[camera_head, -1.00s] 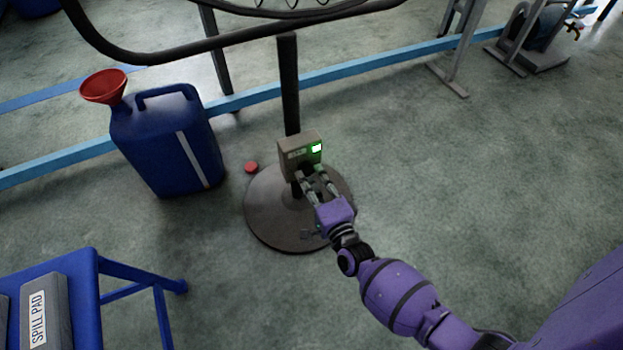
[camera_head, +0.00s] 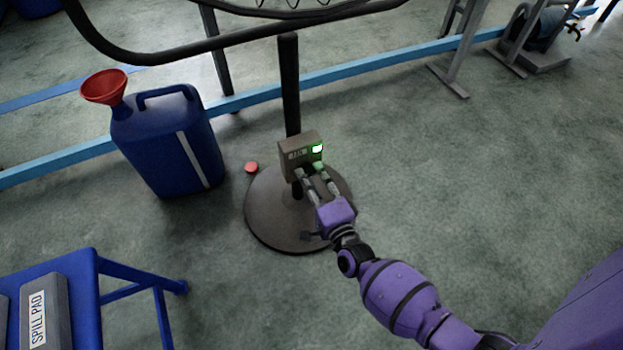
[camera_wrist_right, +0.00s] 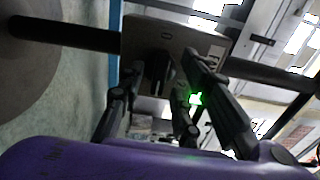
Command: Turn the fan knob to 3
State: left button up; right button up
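The fan's grey-brown control box (camera_head: 292,160) is fixed to the dark pole above the round base. Its small green lit display (camera_head: 317,149) is at the upper right of its face; I cannot read a digit on it. The black knob (camera_wrist_right: 157,72) shows on the box face in the right wrist view. My right gripper (camera_head: 311,172) is at the box front, its fingers apart on either side of the knob. I see a gap beside the knob and cannot tell if a finger touches it. The head view hides the knob behind the fingers. My left gripper is not in view.
The fan's round base (camera_head: 270,222) stands on the floor. A blue canister (camera_head: 165,150) with a red funnel (camera_head: 104,86) is to its left. A small red cap-like thing (camera_head: 251,167) lies near the base. A blue table (camera_head: 90,290) is at lower left.

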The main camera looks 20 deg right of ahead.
jog(key=s, duration=1.2)
jog(key=shift+d, duration=0.15)
